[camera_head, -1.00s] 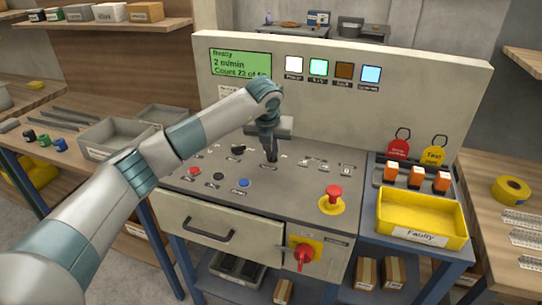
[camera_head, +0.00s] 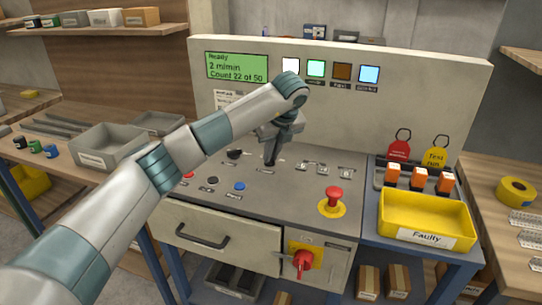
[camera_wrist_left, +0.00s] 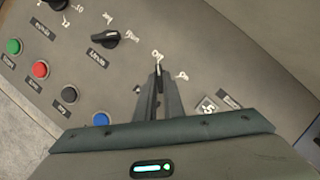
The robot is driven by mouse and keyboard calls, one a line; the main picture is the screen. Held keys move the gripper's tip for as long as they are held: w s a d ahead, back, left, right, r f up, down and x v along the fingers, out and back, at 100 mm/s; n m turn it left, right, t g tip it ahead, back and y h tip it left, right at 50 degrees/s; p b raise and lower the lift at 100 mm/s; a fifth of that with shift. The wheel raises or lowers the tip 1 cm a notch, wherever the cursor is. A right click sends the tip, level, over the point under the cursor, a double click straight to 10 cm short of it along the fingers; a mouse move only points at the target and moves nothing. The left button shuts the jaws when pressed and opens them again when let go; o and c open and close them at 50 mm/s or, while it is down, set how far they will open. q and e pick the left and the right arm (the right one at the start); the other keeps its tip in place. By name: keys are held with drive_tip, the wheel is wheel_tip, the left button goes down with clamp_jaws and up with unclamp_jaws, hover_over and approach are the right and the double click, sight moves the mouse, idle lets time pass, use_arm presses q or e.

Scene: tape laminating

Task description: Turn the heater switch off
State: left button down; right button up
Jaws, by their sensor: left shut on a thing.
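My left gripper (camera_head: 270,160) reaches down onto the sloping control panel (camera_head: 300,188). In the left wrist view its two dark fingers (camera_wrist_left: 158,92) are close together, shut on the heater switch. Which position the switch is in cannot be told. My right gripper is not in view.
A black rotary knob (camera_wrist_left: 104,38) is left of the fingers. Green (camera_wrist_left: 14,46), red (camera_wrist_left: 40,69) and blue (camera_wrist_left: 101,119) buttons line the panel's left side. A red emergency stop (camera_head: 333,195) stands to the right, beside a yellow "Faulty" bin (camera_head: 383,216).

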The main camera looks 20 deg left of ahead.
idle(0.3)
use_arm(q)
drive_tip(key=c, duration=1.9)
unclamp_jaws()
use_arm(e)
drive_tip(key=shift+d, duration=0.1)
use_arm(q)
drive_tip(key=shift+o, duration=0.2)
drive_tip(key=shift+s+d+r, duration=0.1)
drive_tip(key=shift+d+r, duration=0.05)
drive_tip(key=shift+r, duration=0.3)
drive_tip(key=b+v, duration=0.1)
drive_tip(key=v, duration=1.5)
drive_tip(key=shift+r, duration=0.25)
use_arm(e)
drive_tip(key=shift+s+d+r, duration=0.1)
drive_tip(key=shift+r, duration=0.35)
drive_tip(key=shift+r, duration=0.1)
